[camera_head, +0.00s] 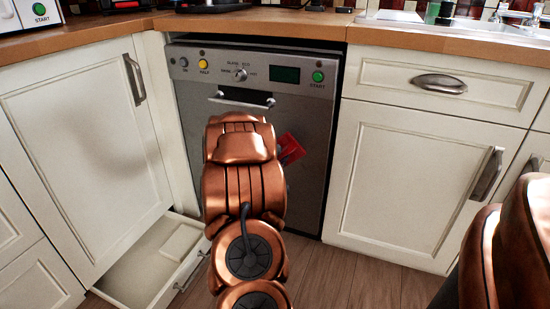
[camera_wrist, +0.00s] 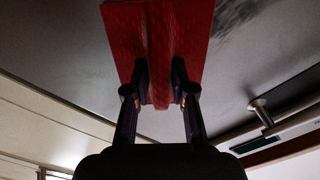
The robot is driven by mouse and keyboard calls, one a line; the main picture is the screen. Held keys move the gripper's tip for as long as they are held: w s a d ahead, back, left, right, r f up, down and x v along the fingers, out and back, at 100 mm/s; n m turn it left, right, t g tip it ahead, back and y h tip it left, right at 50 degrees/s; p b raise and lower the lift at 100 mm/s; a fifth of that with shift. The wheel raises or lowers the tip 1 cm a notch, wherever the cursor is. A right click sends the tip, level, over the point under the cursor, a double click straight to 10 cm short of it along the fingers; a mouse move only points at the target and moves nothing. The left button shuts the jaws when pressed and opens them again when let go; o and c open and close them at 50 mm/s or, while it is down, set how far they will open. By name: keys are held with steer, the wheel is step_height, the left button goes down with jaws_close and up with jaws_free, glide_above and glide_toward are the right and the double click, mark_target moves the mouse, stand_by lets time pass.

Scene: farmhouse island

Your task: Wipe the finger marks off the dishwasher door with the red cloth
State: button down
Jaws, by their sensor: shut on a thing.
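The dishwasher door (camera_head: 308,142) is grey metal, shut, between white cabinets. My gripper (camera_wrist: 160,82) is shut on the red cloth (camera_wrist: 190,30), which spreads out beyond the fingertips against or close to the door; I cannot tell whether it touches. In the head view my copper arm hides the gripper and much of the door, and only a corner of the red cloth (camera_head: 291,149) shows to the right of the arm. Dark smudges (camera_wrist: 236,12) show on the door just right of the cloth in the wrist view.
The dishwasher's bar handle (camera_head: 241,99) sticks out above the cloth; it also shows in the wrist view (camera_wrist: 261,110). A low drawer (camera_head: 150,265) stands open at the lower left. Cabinet handles (camera_head: 487,174) stick out at the right. A wooden counter (camera_head: 270,24) runs above.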

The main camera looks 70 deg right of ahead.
mark_target(294, 155)
steer(key=shift+s+b, duration=0.3)
steer(key=shift+s, duration=1.8)
steer(key=shift+w, duration=0.15)
steer(key=shift+w+a+p, duration=0.1)
steer(key=shift+w+p, duration=1.35)
steer(key=shift+w, duration=2)
steer(key=w+p, duration=0.5)
steer(key=w, duration=0.8)
steer(key=shift+w+a, duration=0.15)
steer(key=shift+w, duration=0.25)
steer(key=shift+a, duration=0.15)
